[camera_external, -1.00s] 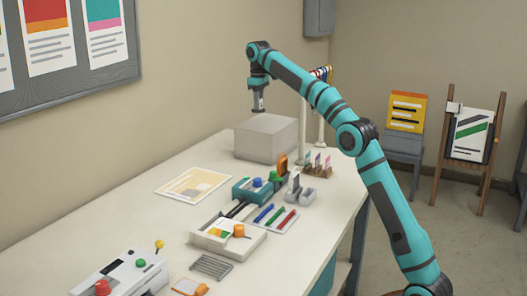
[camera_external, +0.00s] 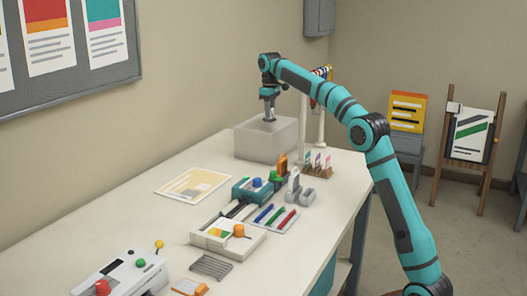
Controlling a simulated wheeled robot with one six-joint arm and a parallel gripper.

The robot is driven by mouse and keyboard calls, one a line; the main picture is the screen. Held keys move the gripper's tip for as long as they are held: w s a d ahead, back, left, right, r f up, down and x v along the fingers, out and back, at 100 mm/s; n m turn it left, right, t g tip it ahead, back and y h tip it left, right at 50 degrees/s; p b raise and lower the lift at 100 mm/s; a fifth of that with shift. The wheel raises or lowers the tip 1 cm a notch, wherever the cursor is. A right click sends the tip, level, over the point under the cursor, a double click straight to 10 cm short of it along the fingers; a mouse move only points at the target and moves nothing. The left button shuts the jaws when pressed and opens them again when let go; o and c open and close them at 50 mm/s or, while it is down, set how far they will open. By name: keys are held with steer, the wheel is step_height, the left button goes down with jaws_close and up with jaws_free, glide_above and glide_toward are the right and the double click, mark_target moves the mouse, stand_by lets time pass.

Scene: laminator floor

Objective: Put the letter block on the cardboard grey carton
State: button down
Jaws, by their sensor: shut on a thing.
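The cardboard grey carton (camera_external: 265,147) is a plain pale grey box on the far end of the long white table. My gripper (camera_external: 269,115) points straight down over the carton's top face, near its middle. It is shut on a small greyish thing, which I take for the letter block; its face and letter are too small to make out. The fingertips overlap the carton's top in the picture, so I cannot tell whether the held thing touches it or hangs just above.
A teal device (camera_external: 257,188) with coloured knobs, a tray of pens (camera_external: 272,218) and a small card rack (camera_external: 316,168) stand nearer on the table. A white post (camera_external: 303,125) rises right of the carton. A flat sheet (camera_external: 193,184) lies to the left.

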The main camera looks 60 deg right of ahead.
mark_target(270, 119)
steer(key=shift+f, duration=2.1)
steer(key=shift+f, duration=0.1)
steer(key=c, duration=1.1)
jaws_free()
step_height(270, 119, up, 11)
steer(key=shift+r, duration=0.6)
